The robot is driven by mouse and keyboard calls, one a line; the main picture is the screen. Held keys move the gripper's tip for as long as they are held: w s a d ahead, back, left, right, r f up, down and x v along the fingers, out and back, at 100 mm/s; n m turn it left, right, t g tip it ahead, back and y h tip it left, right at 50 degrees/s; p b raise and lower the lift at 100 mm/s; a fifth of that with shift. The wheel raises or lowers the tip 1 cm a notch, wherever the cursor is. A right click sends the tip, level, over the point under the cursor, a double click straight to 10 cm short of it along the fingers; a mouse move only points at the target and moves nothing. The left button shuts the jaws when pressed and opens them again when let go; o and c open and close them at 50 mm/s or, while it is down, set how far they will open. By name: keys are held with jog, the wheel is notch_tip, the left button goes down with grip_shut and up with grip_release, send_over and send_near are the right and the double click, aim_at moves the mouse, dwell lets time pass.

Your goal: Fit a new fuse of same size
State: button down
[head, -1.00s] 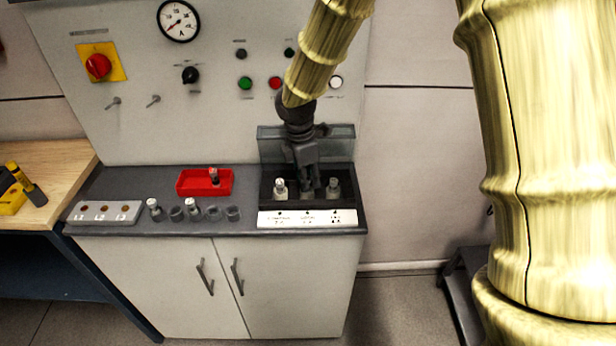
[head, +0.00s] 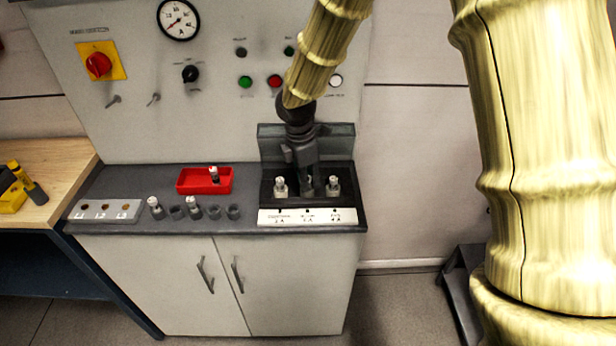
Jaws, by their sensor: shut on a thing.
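The fuse box (head: 266,190) is an open dark tray at the right of the counter, its lid (head: 340,142) raised behind. One pale-topped fuse (head: 280,187) stands upright at its left position, another (head: 333,186) at its right. My gripper (head: 307,187) points down into the box between them, at the middle position. It is shut on a fuse there, mostly hidden by the fingers; I cannot tell how deep it sits. Two more fuses stand in the counter holder row, one on the left (head: 155,208) and one near the middle (head: 193,208).
A red tray (head: 190,184) with one fuse (head: 214,174) lies left of the box. A white L1-L3 block (head: 83,211) is at the counter's left end. The upright panel (head: 220,130) has a red rotary switch (head: 98,65), a gauge and buttons. A wooden bench (head: 60,160) stands left.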

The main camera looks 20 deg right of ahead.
jog(key=shift+f, duration=0.25)
jog(key=c, duration=1.6)
grip_release()
jog(key=shift+c, duration=0.2)
jog(key=shift+r, duration=0.15)
notch_tip(320, 180, up, 11)
jog(key=a+p, duration=0.1)
jog(key=p, duration=0.8)
jog(key=shift+a+p, duration=0.2)
jog(key=shift+p, duration=0.15)
jog(key=shift+f, duration=0.2)
